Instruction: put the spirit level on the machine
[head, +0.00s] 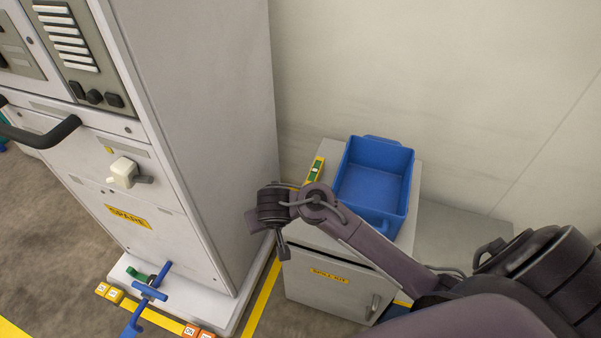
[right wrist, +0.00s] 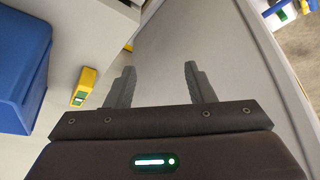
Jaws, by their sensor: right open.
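The spirit level (head: 315,170) is a short yellow bar with a green window. It lies on top of the small grey cabinet, left of the blue bin, and also shows at the left of the right wrist view (right wrist: 83,86). The machine (head: 190,100) is the tall grey unit marked SPARE at the left; its side panel (right wrist: 180,45) shows behind the fingers in the right wrist view. My right gripper (head: 282,253) hangs between the machine and the cabinet, beside the level and apart from it. Its fingers are apart with nothing between them. My left gripper is out of view.
A blue bin (head: 375,172) stands on the grey cabinet (head: 325,285), taking up much of its top. The machine's black handle (head: 45,135) juts out at the left. Blue clamp-like parts (head: 148,292) and small orange blocks (head: 198,333) are near the machine's base.

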